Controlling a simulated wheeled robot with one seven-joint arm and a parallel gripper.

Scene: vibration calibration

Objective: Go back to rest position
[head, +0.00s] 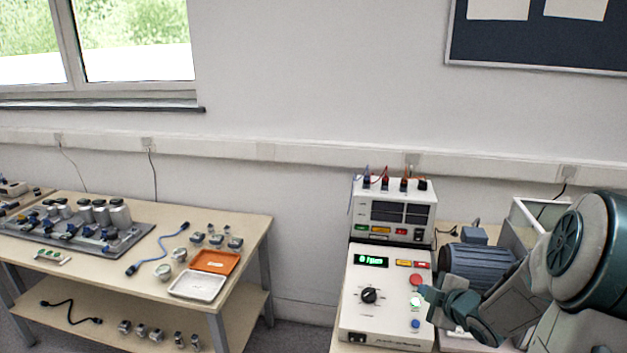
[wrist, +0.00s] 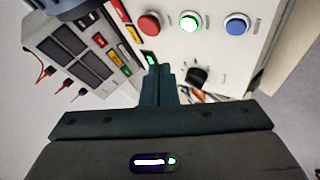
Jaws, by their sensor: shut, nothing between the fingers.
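My gripper (head: 428,294) is shut and empty, held just in front of the right side of the white control box (head: 358,318). In the wrist view its closed fingers (wrist: 155,88) point at the box's panel. The panel has a red button (head: 415,280), a lit green button (head: 415,303) and a blue button (head: 416,323). The same buttons show in the wrist view: red (wrist: 149,24), lit green (wrist: 189,22) and blue (wrist: 237,23). A black knob (head: 369,296) and a lit green display (head: 371,261) are on its left side. I cannot tell whether the fingertips touch the panel.
A second instrument (head: 394,208) with cables stands behind the box. A blue motor (head: 478,268) is close behind my arm. A separate table on the left holds an orange tray (head: 216,262), a white tray (head: 197,286) and several small parts. A floor gap separates the tables.

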